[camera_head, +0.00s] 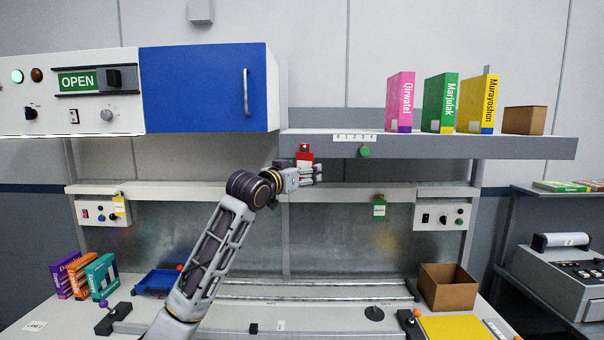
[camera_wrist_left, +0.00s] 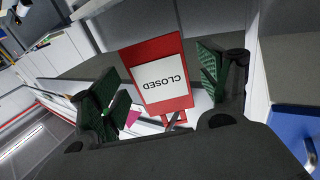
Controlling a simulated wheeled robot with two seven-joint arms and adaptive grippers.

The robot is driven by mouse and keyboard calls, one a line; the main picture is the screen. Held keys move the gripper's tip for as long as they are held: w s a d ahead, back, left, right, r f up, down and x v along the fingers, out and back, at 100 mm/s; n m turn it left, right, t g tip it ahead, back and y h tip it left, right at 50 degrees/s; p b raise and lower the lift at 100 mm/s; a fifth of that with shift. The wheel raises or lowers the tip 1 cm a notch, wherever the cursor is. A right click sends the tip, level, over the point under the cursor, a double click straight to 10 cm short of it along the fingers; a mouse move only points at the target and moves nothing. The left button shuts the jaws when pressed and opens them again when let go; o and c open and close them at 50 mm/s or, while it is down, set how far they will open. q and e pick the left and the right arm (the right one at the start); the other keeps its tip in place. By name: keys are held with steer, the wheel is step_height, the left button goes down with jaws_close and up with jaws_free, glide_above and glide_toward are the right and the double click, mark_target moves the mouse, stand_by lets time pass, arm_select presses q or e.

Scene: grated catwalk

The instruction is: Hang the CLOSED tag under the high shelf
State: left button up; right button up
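The CLOSED tag is a red plate with a white face reading CLOSED. In the head view the tag (camera_head: 305,157) shows at the high shelf's (camera_head: 470,145) front edge, just above my left gripper (camera_head: 316,173), its lower part hidden. In the left wrist view the tag (camera_wrist_left: 163,78) is upside down between the two dark green finger pads of the left gripper (camera_wrist_left: 160,85). The fingers stand apart, with a narrow gap on the right side of the tag. The left pad is close to the tag; contact is unclear. I cannot tell whether the tag hangs from the shelf. My right gripper is not in view.
A blue-doored cabinet (camera_head: 205,88) is left of the high shelf. Books (camera_head: 440,102) and a brown box (camera_head: 524,120) stand on the shelf. A green round knob (camera_head: 364,151) is at its front edge. A lower ledge (camera_head: 345,193) runs behind my gripper; the space to its right is open.

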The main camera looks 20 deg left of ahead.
arm_select(q)
steer(key=v, duration=1.2)
stand_by(0.7)
steer(key=shift+f, duration=0.1)
stand_by(0.3)
